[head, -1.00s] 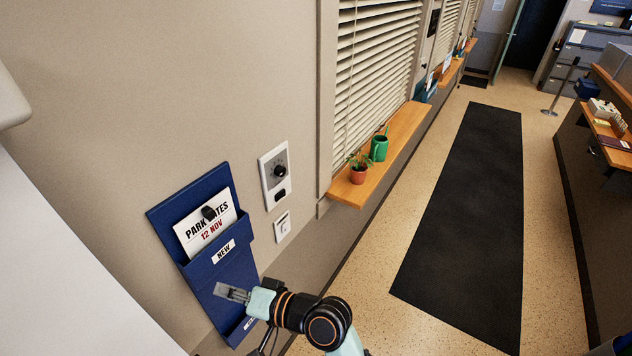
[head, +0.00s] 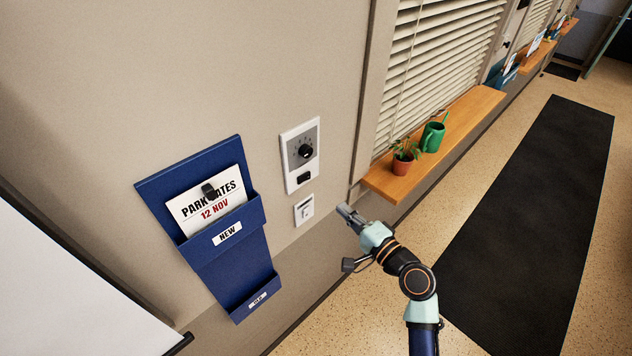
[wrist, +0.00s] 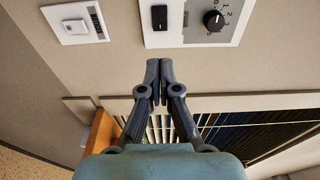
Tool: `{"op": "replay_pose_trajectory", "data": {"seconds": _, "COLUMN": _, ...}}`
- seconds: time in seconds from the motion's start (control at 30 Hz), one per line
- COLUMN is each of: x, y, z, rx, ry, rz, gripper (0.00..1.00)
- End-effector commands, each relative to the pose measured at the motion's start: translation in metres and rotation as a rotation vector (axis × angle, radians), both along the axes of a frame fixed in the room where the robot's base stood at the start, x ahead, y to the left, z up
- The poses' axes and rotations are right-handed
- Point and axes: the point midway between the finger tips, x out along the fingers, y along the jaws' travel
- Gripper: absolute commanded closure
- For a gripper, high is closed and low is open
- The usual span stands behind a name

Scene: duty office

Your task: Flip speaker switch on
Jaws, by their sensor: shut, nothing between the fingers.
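A white wall panel (head: 289,181) carries a grey face with a round black dial (head: 305,152) and a black rocker switch (head: 303,177) below it. The rocker (wrist: 159,17) and dial (wrist: 213,20) also show in the wrist view, at the top. I cannot tell which way the rocker is tilted. My gripper (head: 346,210) is shut and empty, below and right of the panel in the head view. In the wrist view its fingertips (wrist: 160,68) are together, apart from the rocker.
A blue wall holder (head: 233,264) with a paper notice (head: 206,203) hangs left of the panel. A wooden sill (head: 460,127) with a potted plant (head: 403,163) and a green watering can (head: 433,136) juts out at right. A dark mat (head: 540,210) lies on the floor.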

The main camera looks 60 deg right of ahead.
Motion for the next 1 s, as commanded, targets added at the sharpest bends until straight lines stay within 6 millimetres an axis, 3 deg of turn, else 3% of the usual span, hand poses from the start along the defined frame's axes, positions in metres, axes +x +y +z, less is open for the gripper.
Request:
{"op": "replay_pose_trajectory", "data": {"seconds": 0.5, "x": 0.095, "y": -0.048, "z": 0.001, "rx": -0.002, "ry": 0.001, "rz": 0.003, "gripper": 1.0}}
{"op": "replay_pose_trajectory", "data": {"seconds": 0.7, "x": 0.111, "y": -0.056, "z": 0.001, "rx": -0.001, "ry": 0.0, "rz": 0.002, "gripper": 1.0}}
{"op": "replay_pose_trajectory", "data": {"seconds": 1.0, "x": 0.113, "y": -0.057, "z": 0.001, "rx": -0.002, "ry": 0.001, "rz": 0.001, "gripper": 1.0}}
